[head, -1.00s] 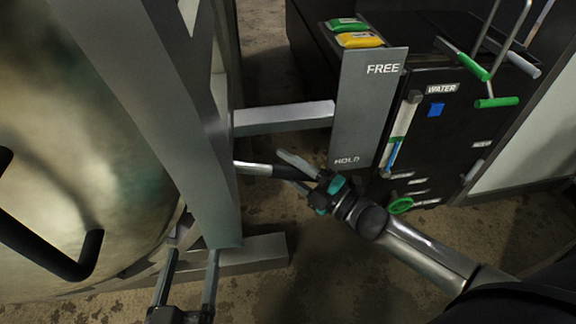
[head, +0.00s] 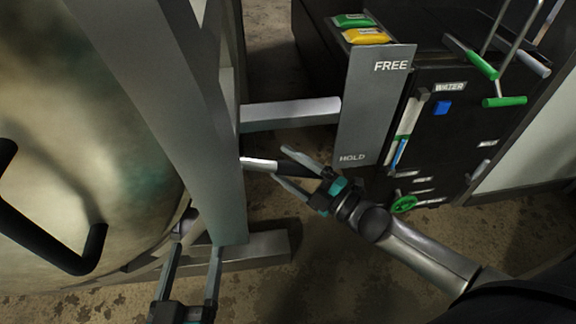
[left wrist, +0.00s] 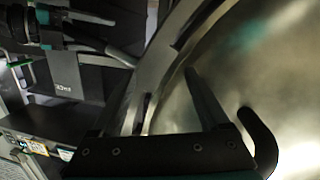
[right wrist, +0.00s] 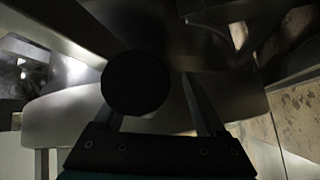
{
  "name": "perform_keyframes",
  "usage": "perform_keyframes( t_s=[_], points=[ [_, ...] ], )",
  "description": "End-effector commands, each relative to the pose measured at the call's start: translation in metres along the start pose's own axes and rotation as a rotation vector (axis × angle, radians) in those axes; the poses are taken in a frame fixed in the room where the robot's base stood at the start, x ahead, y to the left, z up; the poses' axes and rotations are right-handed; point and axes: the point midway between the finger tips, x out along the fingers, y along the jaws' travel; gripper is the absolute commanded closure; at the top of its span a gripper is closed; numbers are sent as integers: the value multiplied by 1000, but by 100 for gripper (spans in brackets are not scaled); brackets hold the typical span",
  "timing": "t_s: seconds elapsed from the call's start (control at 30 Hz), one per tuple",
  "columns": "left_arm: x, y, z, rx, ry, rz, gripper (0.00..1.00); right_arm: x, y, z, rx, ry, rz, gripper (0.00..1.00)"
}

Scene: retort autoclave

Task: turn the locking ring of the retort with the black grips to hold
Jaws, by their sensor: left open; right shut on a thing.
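The retort's rounded metal drum end (head: 110,130) fills the left of the head view. A pale rod (head: 259,163) comes out from behind the grey post and ends in a black grip (head: 295,169). My right gripper (head: 286,166) is shut on this grip. The grip's round black end (right wrist: 137,83) shows in the right wrist view. The locking ring seems to be the curved metal band (left wrist: 165,55) in the left wrist view; most of it is hidden in the head view. My left gripper (head: 195,248) is open and empty, low beside the post.
A grey plate (head: 372,110) reads FREE at the top and HOLD at the bottom; the grip is left of HOLD. A grey post (head: 190,120) stands before the drum. A bent black handle (head: 88,255) is on the drum. A black WATER panel (head: 450,140) stands right.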

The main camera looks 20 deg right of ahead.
Motion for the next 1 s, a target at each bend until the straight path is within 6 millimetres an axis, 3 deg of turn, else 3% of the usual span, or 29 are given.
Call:
perform_keyframes(
  t_s=[0.63,1.0],
  points=[
    [0,0,0,2,-9,-1,22,-3,1,1,-1,-2,-1,32],
    [4,-17,8,47,-200,-41,22,-34,1,0,0,-2,-2,32]
  ],
)
